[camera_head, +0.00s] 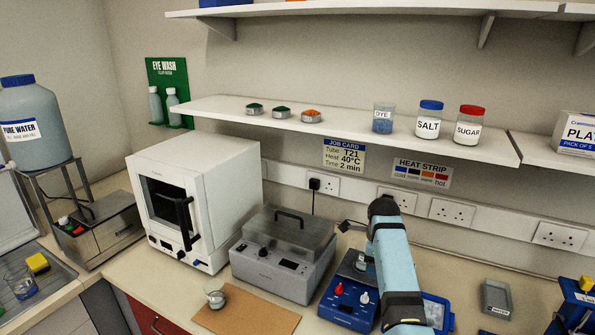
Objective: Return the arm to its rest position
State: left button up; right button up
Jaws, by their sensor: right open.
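My right arm, light blue with dark joints, rises from the bottom right over the bench. Its dark right gripper (346,227) shows small at the left of the upper joint, above the back of the blue device. The jaws are open and I see nothing held in them. The blue device (345,304) with a red and a white knob stands just below, partly hidden by my arm. A small clear vessel (361,263) seems to be at its dark top plate. My left gripper is not in view.
A grey lidded machine (282,262) stands left of the blue device. A white oven (215,190) is further left. A shelf (350,128) with jars runs above. A grey box (496,298) stands right of my arm.

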jog(key=s+d+f+n+t, duration=0.1)
jog(key=s+d+f+n, duration=0.2)
jog(key=s, duration=0.4)
jog(key=s+f+n+h, duration=0.1)
jog(key=s+f+n, duration=0.35)
jog(key=s, duration=0.35)
jog(key=s+d+f+n+t, duration=0.1)
jog(key=s+d+f+n, duration=0.2)
jog(key=s, duration=0.4)
jog(key=s+a+r+n, duration=0.2)
jog(key=s+n, duration=0.3)
jog(key=s, duration=0.3)
jog(key=s+a+r+n+t+y, duration=0.1)
jog(key=s+a+r+n, duration=0.15)
jog(key=s+n, duration=0.4)
jog(key=s+a+r+n, duration=0.2)
jog(key=s+n, duration=0.2)
jog(key=s, duration=0.6)
jog(key=w+a+f+t+y, duration=0.1)
jog(key=w+a+f+t, duration=0.2)
jog(key=f, duration=0.4)
jog(key=w+a+f+t+y, duration=0.2)
jog(key=w+a+f+t, duration=0.1)
jog(key=f, duration=0.5)
jog(key=shift+w+t, duration=0.35)
jog(key=shift+t, duration=0.45)
jog(key=shift+a, duration=0.1)
